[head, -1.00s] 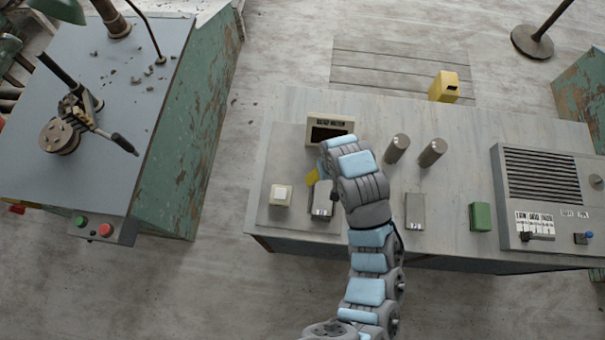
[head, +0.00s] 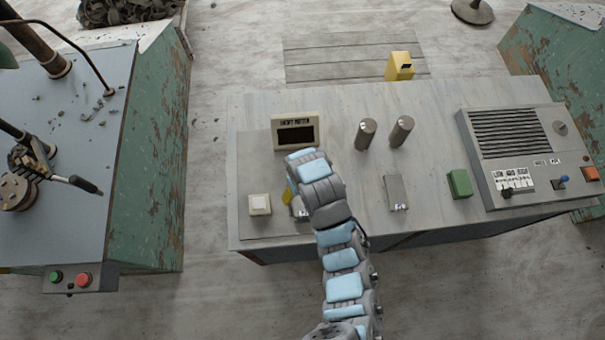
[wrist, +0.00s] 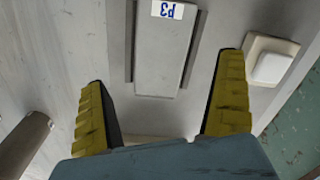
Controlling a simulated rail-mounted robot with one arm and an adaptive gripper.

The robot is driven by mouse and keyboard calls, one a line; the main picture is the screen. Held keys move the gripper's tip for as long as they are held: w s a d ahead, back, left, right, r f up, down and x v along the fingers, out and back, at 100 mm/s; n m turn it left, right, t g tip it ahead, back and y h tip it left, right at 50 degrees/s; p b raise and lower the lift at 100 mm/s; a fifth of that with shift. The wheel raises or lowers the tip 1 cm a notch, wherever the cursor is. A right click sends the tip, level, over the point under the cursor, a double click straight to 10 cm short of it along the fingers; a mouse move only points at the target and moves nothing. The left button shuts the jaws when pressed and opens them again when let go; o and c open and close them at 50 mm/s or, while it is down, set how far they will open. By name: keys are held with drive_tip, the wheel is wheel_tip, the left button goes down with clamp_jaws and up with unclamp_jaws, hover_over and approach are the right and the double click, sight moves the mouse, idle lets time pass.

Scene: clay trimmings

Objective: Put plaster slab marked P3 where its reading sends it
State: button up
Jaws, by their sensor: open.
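The plaster slab marked P3 (wrist: 168,45) lies flat between two low rails in the wrist view, its label upside down near the top edge. In the head view its end (head: 299,209) shows partly beside my arm. My gripper (wrist: 162,76) is open, its yellow fingers spread to either side of the slab's near end, with nothing held. In the head view my gripper (head: 289,193) is mostly hidden by my wrist. A cream meter (head: 296,132) stands behind it; its dark display shows no readable value. A second grey slab (head: 397,190) lies to the right.
A white square button (head: 260,204) is left of the slab. Two upright cylinders (head: 366,133) stand behind. A green block (head: 460,184) and a vented machine with levers (head: 515,148) are at right. A yellow container (head: 400,66) stands beyond the table. The table's middle is mostly clear.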

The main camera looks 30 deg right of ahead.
drive_tip(key=shift+w+f+p, duration=0.15)
drive_tip(key=shift+f+p, duration=0.6)
drive_tip(key=shift+f, duration=2.65)
drive_tip(key=c, duration=1.2)
